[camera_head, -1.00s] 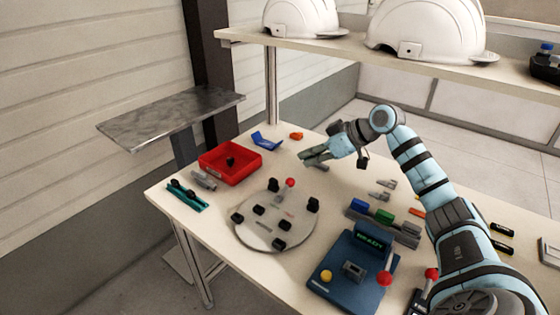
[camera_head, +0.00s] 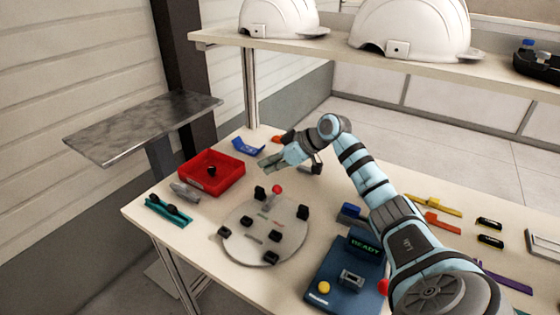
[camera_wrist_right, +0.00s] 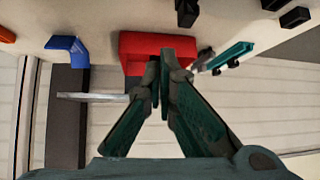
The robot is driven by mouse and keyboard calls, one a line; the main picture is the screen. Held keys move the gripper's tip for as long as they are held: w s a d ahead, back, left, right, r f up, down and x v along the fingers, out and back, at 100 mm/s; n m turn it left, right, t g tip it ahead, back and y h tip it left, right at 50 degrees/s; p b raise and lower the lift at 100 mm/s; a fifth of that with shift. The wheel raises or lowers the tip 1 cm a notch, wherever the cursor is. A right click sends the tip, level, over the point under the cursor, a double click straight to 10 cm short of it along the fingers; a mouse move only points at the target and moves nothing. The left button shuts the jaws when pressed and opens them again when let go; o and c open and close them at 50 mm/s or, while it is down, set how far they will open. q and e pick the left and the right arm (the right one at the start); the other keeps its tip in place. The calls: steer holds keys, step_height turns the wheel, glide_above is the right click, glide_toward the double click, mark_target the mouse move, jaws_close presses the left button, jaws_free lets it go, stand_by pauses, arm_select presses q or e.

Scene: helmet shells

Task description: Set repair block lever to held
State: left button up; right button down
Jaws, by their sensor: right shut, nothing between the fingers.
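A round grey plate (camera_head: 290,224) lies on the table, with several black blocks on it. A short lever with a red ball knob (camera_head: 277,189) stands at its far edge; I cannot tell for sure that this is the repair block lever, or which setting it is in. My right gripper (camera_head: 268,164) is shut and empty above the table, beyond the red knob and apart from it. In the right wrist view, its closed fingers (camera_wrist_right: 162,82) overlap the red tray in the picture. My left gripper is not in view.
A red tray (camera_head: 235,172), a blue bracket (camera_head: 247,147) and a teal rack (camera_head: 168,211) lie at the left. A blue READY box (camera_head: 328,270) with a yellow button stands in front, partly behind my right arm. A shelf (camera_head: 330,51) with white helmets hangs above the back.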

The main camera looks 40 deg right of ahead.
mark_target(272, 195)
steer(key=x, duration=0.3)
steer(key=shift+w+a+f+b, duration=0.2)
steer(key=shift+a+f+b, duration=0.05)
steer(key=shift+f+b, duration=0.05)
steer(key=s, duration=0.1)
steer(key=s+d+f, duration=0.1)
steer(key=s, duration=0.1)
steer(key=shift+d+f, duration=0.3)
steer(key=shift+d, duration=0.05)
steer(key=shift+s, duration=0.2)
steer(key=shift+w, duration=0.1)
